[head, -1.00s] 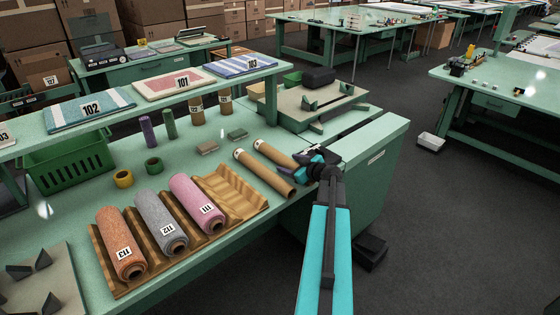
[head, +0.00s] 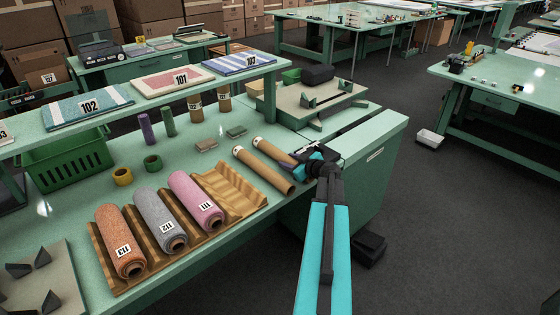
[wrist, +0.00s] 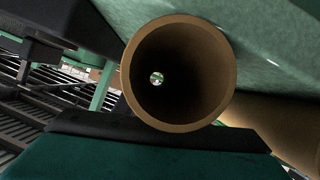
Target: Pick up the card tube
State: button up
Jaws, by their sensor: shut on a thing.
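Two brown card tubes lie side by side near the right end of the green bench in the head view. My gripper (head: 309,166) is at the near right end of the right card tube (head: 278,154) and is shut on it. In the wrist view the open end of a card tube (wrist: 229,80) faces the camera, and I can see through its bore. The other card tube (head: 262,171) lies just left of it. The fingertips are partly hidden by the wrist, and I cannot tell whether the held tube is clear of the bench.
Rolls in pink (head: 194,201), grey (head: 158,220) and orange (head: 119,240) lie on a corrugated tray (head: 235,187) to the left. A grey stand (head: 320,101) is behind the tubes. Upright tubes (head: 196,107) stand under the shelf.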

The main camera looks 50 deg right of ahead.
jog(key=shift+r, duration=0.15)
jog(key=shift+r+b, duration=1.55)
jog(key=shift+r, duration=3.3)
jog(key=shift+w+a, duration=0.1)
jog(key=shift+a, duration=0.05)
jog(key=w+a+r, duration=0.3)
jog(key=w+a, duration=0.3)
jog(key=a, duration=1)
jog(key=w+a+r+n+y, duration=0.1)
jog(key=w+a+r, duration=0.3)
jog(key=a, duration=1.2)
jog(key=w+a+r+n+y, duration=0.1)
jog(key=w+a+r, duration=0.3)
jog(key=w+a, duration=0.5)
jog(key=a, duration=0.7)
jog(key=shift+a+r, duration=0.2)
jog(key=shift+a, duration=0.2)
